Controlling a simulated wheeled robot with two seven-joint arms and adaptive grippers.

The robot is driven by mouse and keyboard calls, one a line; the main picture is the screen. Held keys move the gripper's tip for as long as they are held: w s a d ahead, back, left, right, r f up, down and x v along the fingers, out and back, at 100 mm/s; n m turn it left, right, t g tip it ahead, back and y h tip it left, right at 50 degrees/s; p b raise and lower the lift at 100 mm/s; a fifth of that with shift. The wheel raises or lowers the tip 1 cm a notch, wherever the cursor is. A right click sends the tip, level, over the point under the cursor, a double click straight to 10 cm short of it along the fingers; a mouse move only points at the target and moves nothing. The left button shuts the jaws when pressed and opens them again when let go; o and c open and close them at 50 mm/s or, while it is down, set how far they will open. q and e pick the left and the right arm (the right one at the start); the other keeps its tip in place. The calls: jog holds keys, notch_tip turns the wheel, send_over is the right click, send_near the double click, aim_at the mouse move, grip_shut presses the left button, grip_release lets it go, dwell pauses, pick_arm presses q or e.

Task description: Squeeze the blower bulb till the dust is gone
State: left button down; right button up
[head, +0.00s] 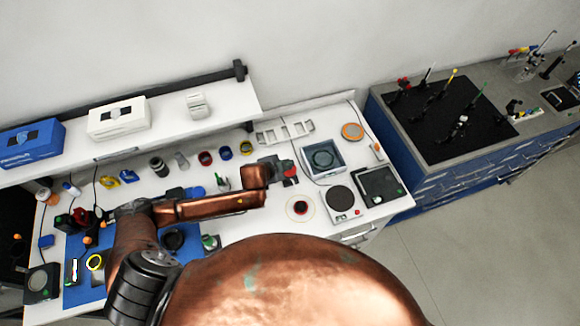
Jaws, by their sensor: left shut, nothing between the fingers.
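My left arm reaches right across the white bench (238,236). Its left gripper (291,171) is over the bench's middle right, shut and empty. A small red thing shows at the gripper's tip; I cannot tell what it is. In front of the gripper, a small dark and red round object (300,207) sits inside a thin yellowish ring on the bench, apart from the gripper. I cannot make out for certain which object is the blower bulb, and no dust can be told at this size. My right gripper is not in view.
Right of the gripper stand a blue-grey square tray (336,166), a round-plate device (340,198) and a black square device (381,186). Several small items line the bench's back left. A blue mat (92,294) lies front left, partly behind my arm. A shelf (165,118) overhangs the back.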

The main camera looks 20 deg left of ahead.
pick_arm(q)
jog(key=shift+f+b, duration=0.45)
jog(key=shift+f, duration=0.55)
dwell(0.8)
jog(key=shift+r, duration=0.1)
jog(key=shift+r+p, duration=0.6)
jog(key=shift+p, duration=0.15)
jog(key=shift+r+p, duration=0.7)
jog(key=shift+r, duration=0.1)
notch_tip(320, 180, up, 3)
jog(key=p, duration=0.3)
jog(key=shift+r+p, duration=0.75)
jog(key=shift+r, duration=0.25)
jog(key=shift+f, duration=0.1)
